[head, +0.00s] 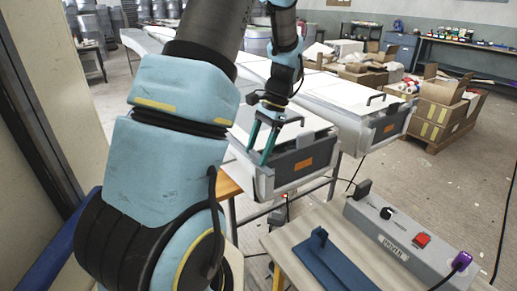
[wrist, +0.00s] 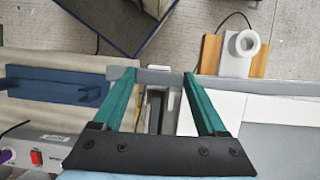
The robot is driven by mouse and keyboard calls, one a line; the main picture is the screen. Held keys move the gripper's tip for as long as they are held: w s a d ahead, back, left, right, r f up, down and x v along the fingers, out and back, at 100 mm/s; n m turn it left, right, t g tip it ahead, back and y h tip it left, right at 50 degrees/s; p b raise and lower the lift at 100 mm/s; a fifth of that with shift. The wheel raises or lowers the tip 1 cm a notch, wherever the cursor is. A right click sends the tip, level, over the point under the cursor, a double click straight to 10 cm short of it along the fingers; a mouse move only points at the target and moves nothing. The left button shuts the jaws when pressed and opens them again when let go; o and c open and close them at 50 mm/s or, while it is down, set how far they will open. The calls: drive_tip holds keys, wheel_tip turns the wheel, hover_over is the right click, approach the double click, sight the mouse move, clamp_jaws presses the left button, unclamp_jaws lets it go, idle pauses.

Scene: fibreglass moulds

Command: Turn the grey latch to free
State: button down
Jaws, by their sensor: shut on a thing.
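My gripper (head: 257,156) reaches down to the near left corner of a grey mould box (head: 262,187) with a white top. In the wrist view, my gripper (wrist: 163,74) has two teal fingers around a light grey piece (wrist: 158,77), which I take to be the grey latch. The fingers are shut on this piece, with a gap the width of it between them. In the head view the latch is hidden by the fingers or too small to tell. Its turned position cannot be told.
A second mould (head: 389,127) stands right. In front, a table holds a blue piece (head: 335,262) and a grey control box (head: 404,237). Cardboard boxes (head: 440,105) stand beyond.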

drive_tip(key=shift+d+m, duration=0.1)
drive_tip(key=shift+m, duration=0.2)
unclamp_jaws()
drive_tip(key=shift+r, duration=0.1)
idle(0.4)
drive_tip(key=b+v, duration=0.2)
drive_tip(key=v, duration=0.8)
drive_tip(key=shift+r, duration=0.3)
drive_tip(key=shift+s+d, duration=0.1)
drive_tip(key=s+a+f+n+t+h, duration=0.4)
drive_tip(key=s+a+f+n, duration=0.3)
drive_tip(key=s+a+n, duration=0.4)
drive_tip(key=shift+s+a+f, duration=0.15)
drive_tip(key=shift+s+f, duration=0.25)
drive_tip(key=shift+s, duration=0.25)
